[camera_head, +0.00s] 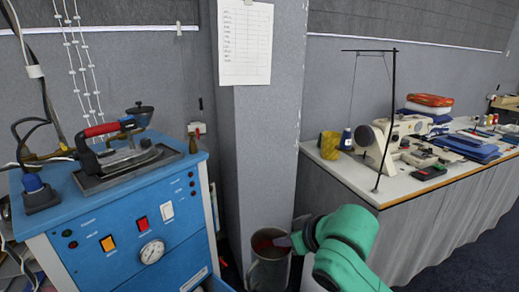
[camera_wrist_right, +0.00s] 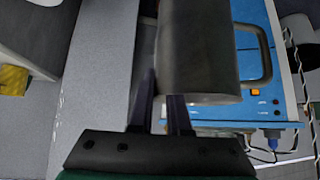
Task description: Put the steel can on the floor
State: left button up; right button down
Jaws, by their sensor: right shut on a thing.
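The steel can (camera_head: 268,270) is a grey metal cylinder with an open top and dark reddish inside. It is at the bottom middle of the head view, upright or nearly so. My right gripper (camera_head: 285,242), on a green arm from the right, is shut on its rim at the right side. In the right wrist view the can (camera_wrist_right: 200,50) is a large dark cylinder at the fingertips of my right gripper (camera_wrist_right: 163,100). Its base is cut off or hidden, so I cannot tell its height above the floor. My left gripper is not in view.
A blue machine (camera_head: 135,240) with an iron (camera_head: 115,135) on top stands left of the can. A grey pillar (camera_head: 262,130) is behind it. A table (camera_head: 350,175) with a sewing machine (camera_head: 390,135) and a thin stand is at right. Dark floor shows narrowly between them.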

jog(key=s+d+f+m+h, duration=0.2)
jog(key=s+d+f+m, duration=0.1)
jog(key=s+d+f, duration=0.2)
jog(key=s+d+f+m+t+h, duration=0.1)
jog(key=s+d+f+m+h, duration=0.1)
jog(key=s+f, duration=0.6)
notch_tip(320, 180, down, 3)
jog(key=d+m, duration=0.1)
jog(key=d, duration=0.1)
jog(key=shift+s+d+r+h, duration=0.2)
jog(key=shift+s+d+h, duration=0.05)
jog(key=shift+d+h, duration=0.15)
jog(key=shift+a, duration=0.1)
dwell(0.4)
dwell(1.1)
